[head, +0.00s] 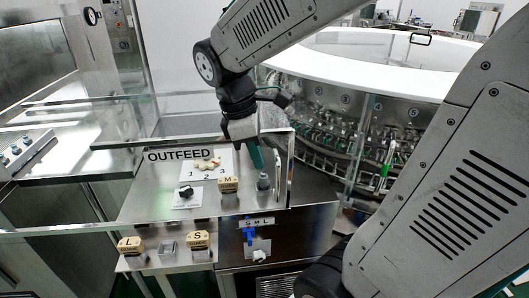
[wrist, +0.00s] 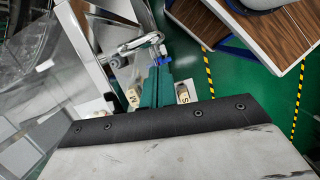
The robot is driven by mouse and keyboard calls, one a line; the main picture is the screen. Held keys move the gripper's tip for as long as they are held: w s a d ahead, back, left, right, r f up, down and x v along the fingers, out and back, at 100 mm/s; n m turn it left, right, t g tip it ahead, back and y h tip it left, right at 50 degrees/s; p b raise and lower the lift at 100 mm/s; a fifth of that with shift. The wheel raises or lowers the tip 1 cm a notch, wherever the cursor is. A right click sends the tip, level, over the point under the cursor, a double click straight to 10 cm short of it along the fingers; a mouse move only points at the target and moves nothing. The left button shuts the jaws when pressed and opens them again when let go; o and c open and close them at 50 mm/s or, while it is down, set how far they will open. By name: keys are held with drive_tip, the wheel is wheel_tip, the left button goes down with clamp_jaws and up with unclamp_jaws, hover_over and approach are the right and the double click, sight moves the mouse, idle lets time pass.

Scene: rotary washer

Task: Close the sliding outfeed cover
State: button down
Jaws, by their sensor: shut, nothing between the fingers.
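The clear outfeed cover (head: 291,150) shows in the head view as a see-through sheet with bright edges around the panel marked OUTFEED. A bar handle (head: 278,172) stands upright near its right edge. My gripper (head: 258,167) has green fingers, which are shut and empty. It points down just left of the handle, over the right part of the panel; I cannot tell whether it touches anything. In the wrist view the shut fingers (wrist: 157,70) reach up the picture, with the metal handle (wrist: 140,43) just beyond and left of their tips.
The panel carries a black knob (head: 186,191), an M block (head: 228,184) and a grey post (head: 263,182). Below are L (head: 130,244) and S (head: 198,239) blocks and a blue switch (head: 249,232). The round glass-walled washer (head: 340,115) stands behind at right.

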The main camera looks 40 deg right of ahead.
drive_tip(key=a+v, duration=0.1)
drive_tip(key=v, duration=0.9)
drive_tip(key=shift+w+a, duration=0.15)
drive_tip(key=shift+w, duration=0.3)
drive_tip(key=shift+f, duration=0.1)
drive_tip(key=s+a+f+m+t+y, duration=0.2)
drive_tip(key=s+f+m, duration=0.6)
drive_tip(key=s, duration=0.4)
drive_tip(key=shift+s+a+m+t, duration=0.2)
drive_tip(key=shift+a+m+t, duration=0.4)
drive_tip(key=shift+a+m, duration=0.25)
drive_tip(key=shift+d, duration=0.1)
